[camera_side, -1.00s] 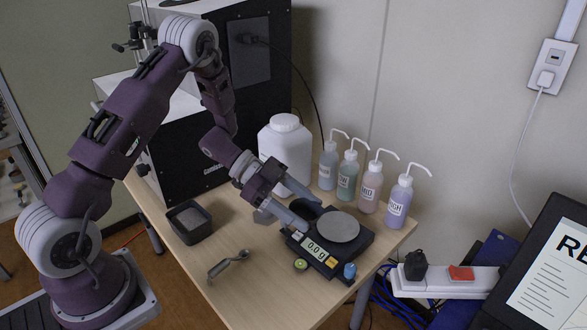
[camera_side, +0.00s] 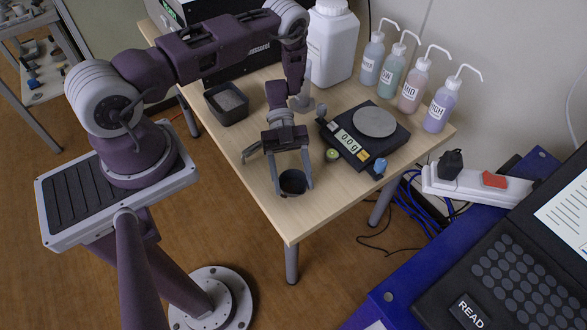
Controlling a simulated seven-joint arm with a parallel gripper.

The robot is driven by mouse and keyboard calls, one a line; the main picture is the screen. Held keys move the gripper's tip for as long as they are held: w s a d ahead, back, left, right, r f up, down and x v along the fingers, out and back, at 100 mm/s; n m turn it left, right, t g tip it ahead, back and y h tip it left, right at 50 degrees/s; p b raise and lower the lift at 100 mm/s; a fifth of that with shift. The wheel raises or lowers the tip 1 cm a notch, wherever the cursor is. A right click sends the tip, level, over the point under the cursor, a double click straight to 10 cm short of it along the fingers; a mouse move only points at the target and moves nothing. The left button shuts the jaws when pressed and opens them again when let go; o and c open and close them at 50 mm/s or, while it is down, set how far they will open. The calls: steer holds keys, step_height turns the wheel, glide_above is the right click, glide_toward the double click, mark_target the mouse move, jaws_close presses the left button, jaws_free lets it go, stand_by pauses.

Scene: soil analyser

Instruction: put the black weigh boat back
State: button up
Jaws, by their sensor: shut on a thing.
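The black weigh boat (camera_side: 293,183) is a small, round, dark dish near the front edge of the wooden table. My gripper (camera_side: 292,186) points down and is shut on it, with one finger on each side. The boat is at or just above the tabletop; I cannot tell whether it touches.
The balance (camera_side: 365,138) reads 0.0 g, and its round grey pan (camera_side: 374,122) is empty. A small green-topped item (camera_side: 332,155) lies beside it. A black square tub (camera_side: 227,103) stands at the back left. Several wash bottles (camera_side: 440,105) and a white jug (camera_side: 333,45) line the back. The table's front corner is clear.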

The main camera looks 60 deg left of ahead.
steer(key=shift+f, duration=0.4)
steer(key=shift+s+f, duration=0.1)
steer(key=shift+f, duration=0.85)
